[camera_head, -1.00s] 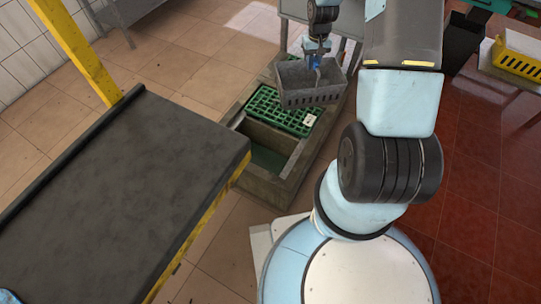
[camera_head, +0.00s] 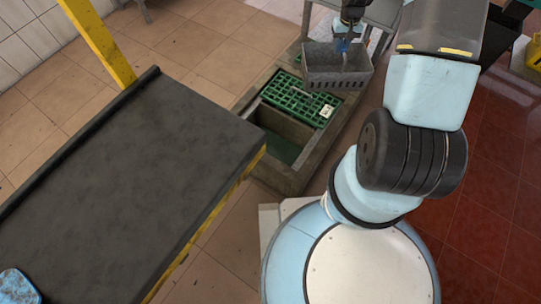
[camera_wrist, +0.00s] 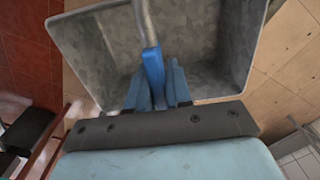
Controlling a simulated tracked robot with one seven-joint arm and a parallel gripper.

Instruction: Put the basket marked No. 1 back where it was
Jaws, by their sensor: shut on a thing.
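A grey basket (camera_head: 322,70) with slots low in its side hangs from my gripper (camera_head: 342,46) in the head view, at the upper middle. It is held above the far end of a concrete trough. In the wrist view, the blue fingers of my gripper (camera_wrist: 157,88) are shut on the basket's metal handle (camera_wrist: 145,25). The open, empty inside of the grey basket (camera_wrist: 195,45) shows beyond them. I cannot read a No. 1 mark on it. A green grate (camera_head: 300,102) with a small white label (camera_head: 326,111) lies over part of the trough.
The concrete trough (camera_head: 318,160) has an open, green-bottomed pit at its near end. A dark bench top (camera_head: 130,160) with a yellow edge fills the left. A yellow post (camera_head: 100,42) stands behind it. A yellow crate (camera_head: 534,52) is at the right edge.

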